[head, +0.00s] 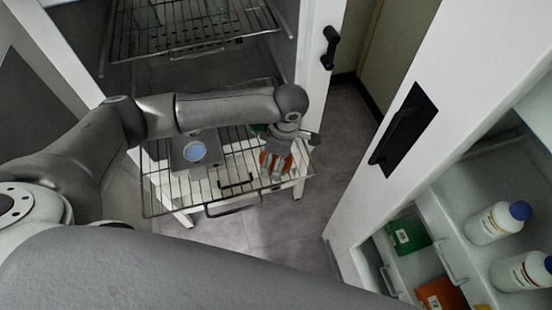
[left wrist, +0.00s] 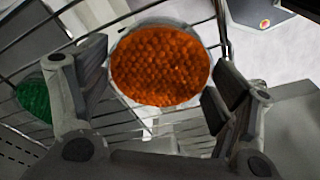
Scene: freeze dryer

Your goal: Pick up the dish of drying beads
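The dish of orange beads (left wrist: 160,65) sits on a pulled-out wire rack (head: 228,205). It also shows in the head view (head: 268,160), partly hidden behind my left gripper (head: 277,160). In the left wrist view my left gripper (left wrist: 157,75) is open, with one finger on each side of the round dish and visible space between them. I cannot tell whether either finger touches the dish. A second dish, with green beads (left wrist: 34,98), lies to the left in the left wrist view. My right gripper is not in view.
A grey box with a round pale face (head: 195,151) is on the rack, left of the dish. An upper wire shelf (head: 190,45) holds glassware. An open white door (head: 445,90) stands right. Beyond it are bottles (head: 497,222) and a green box (head: 408,236). Floor between is clear.

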